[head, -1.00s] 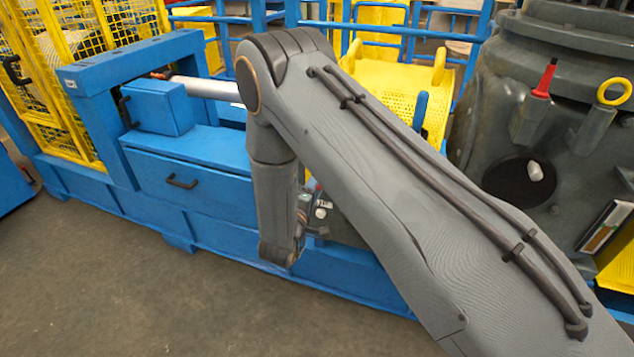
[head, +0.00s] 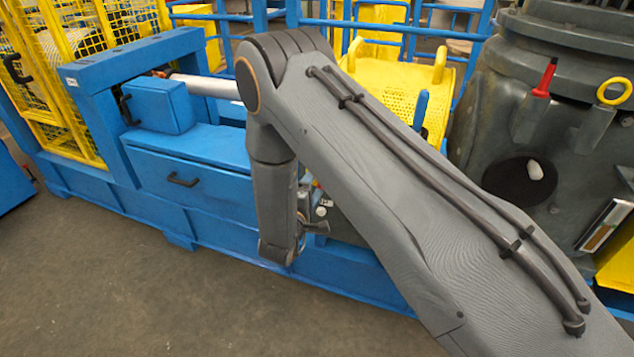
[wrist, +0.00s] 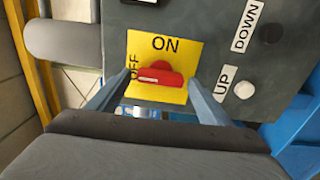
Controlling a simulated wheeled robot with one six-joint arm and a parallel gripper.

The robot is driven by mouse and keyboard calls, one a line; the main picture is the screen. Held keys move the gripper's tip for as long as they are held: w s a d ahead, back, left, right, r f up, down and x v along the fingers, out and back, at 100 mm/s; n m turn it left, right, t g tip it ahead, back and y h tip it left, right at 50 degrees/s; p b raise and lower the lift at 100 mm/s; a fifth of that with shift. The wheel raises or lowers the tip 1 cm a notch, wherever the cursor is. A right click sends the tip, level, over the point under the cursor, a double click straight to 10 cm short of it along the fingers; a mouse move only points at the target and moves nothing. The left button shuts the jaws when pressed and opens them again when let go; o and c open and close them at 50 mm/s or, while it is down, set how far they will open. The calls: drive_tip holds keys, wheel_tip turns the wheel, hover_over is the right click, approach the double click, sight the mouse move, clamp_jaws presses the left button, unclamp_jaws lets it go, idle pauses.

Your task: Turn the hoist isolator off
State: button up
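The hoist isolator is a red handle (wrist: 162,77) on a yellow plate (wrist: 185,50) in the wrist view. The plate has ON printed at its top and OFF, turned sideways, at its left. The handle lies roughly crosswise, its left end near the OFF lettering. My gripper (wrist: 159,84) is open, one finger on each side of the handle, with small gaps at both ends; contact is not clear. In the head view my arm hides the isolator and most of my gripper.
The grey panel also carries a white button (wrist: 244,90) beside the UP label (wrist: 223,80), and a DOWN label (wrist: 246,25) with a dark button. In the head view, a blue machine frame (head: 200,178) stands behind my arm. Open floor (head: 120,290) lies at front left.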

drive_tip(key=shift+d, duration=0.15)
drive_tip(key=b+v, duration=0.1)
drive_tip(key=v, duration=0.6)
drive_tip(key=shift+s+a, duration=0.2)
drive_tip(key=shift+s, duration=0.1)
